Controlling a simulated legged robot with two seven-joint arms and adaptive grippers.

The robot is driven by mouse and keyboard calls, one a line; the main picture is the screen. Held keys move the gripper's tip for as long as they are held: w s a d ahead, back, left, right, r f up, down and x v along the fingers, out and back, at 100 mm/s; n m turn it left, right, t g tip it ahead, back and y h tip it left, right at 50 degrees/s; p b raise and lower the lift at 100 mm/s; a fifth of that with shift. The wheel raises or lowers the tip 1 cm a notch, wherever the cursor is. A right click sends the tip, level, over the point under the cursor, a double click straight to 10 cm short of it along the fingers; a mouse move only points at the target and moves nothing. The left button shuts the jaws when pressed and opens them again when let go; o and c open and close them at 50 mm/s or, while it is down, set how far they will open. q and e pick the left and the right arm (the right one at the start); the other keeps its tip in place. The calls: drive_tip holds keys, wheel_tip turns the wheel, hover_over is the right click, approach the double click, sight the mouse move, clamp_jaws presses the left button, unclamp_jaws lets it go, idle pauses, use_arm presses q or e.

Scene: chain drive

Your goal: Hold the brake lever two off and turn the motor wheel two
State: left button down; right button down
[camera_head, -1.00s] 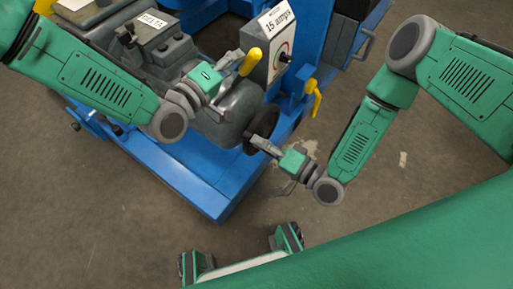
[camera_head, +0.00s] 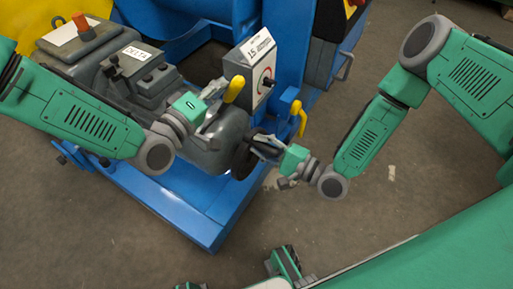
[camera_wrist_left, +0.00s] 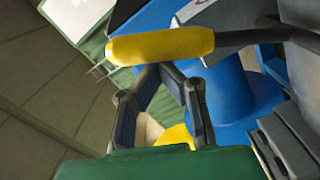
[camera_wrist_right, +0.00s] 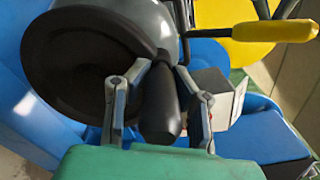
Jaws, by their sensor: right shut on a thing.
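The yellow-handled brake lever (camera_head: 234,90) rises from the grey motor housing, near the dial box. My left gripper (camera_head: 214,88) is at this lever. In the left wrist view the yellow handle (camera_wrist_left: 160,45) lies crosswise at my fingertips, which come together beneath it and are partly hidden; the handle is not between them. The dark motor wheel (camera_head: 243,158) is on the end of the housing. My right gripper (camera_head: 264,143) is at its right edge. In the right wrist view my fingers are shut on the wheel's black crank handle (camera_wrist_right: 160,105), beside the wheel (camera_wrist_right: 85,65).
A box with a dial and a "15 amps" label (camera_head: 256,47) stands behind the lever. Another yellow handle (camera_head: 298,118) is on the blue frame to the right. A "DELTA" label (camera_head: 138,52) marks the housing. The blue base (camera_head: 190,205) ends at open floor (camera_head: 110,235).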

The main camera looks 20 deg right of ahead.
drive_tip(key=shift+w+d+f, duration=0.2)
drive_tip(key=shift+d+f, duration=0.1)
drive_tip(key=shift+d, duration=0.25)
drive_tip(key=c, duration=1.3)
unclamp_jaws()
drive_tip(key=shift+a+r, duration=0.1)
drive_tip(key=v, duration=1.2)
